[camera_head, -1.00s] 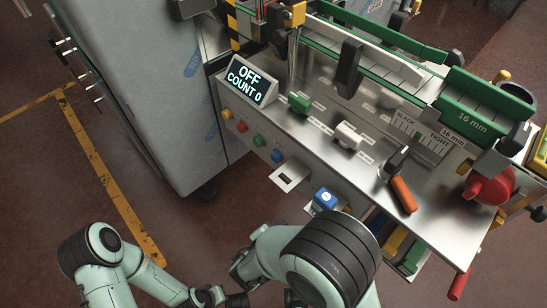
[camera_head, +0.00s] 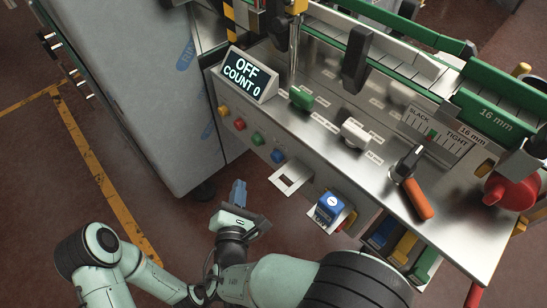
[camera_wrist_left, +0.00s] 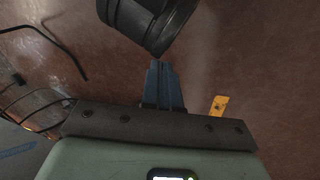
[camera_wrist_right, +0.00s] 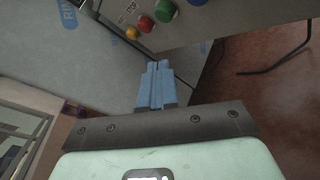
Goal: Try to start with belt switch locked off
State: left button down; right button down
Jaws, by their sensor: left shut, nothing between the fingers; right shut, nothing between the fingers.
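The machine's display (camera_head: 249,75) reads OFF and COUNT 0. Yellow (camera_head: 222,110), red (camera_head: 239,124), green (camera_head: 257,138) and blue (camera_head: 278,156) buttons line the front panel. A green switch (camera_head: 301,98) and a white switch (camera_head: 354,133) stand on the metal deck. My right gripper (camera_head: 238,192) is shut and empty in front of the panel, apart from the buttons. My left gripper (camera_wrist_left: 163,83) is shut and empty above the floor.
An orange-handled lever (camera_head: 418,199) and a red knob (camera_head: 498,188) are on the deck's right. A grey cabinet (camera_head: 130,90) stands left of the machine. A square slotted plate (camera_head: 289,180) juts from the front edge. Open floor with yellow lines lies at left.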

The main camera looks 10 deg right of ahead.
aim_at(277, 157)
jog(key=w+d, duration=0.4)
jog(key=d, duration=0.2)
jog(key=shift+w+d+b, duration=0.2)
jog(key=shift+w+b, duration=0.1)
jog(key=shift+b, duration=0.05)
jog(key=shift+w+d, duration=0.1)
dwell(1.8)
jog(key=shift+w+d, duration=0.15)
jog(key=shift+d, duration=0.05)
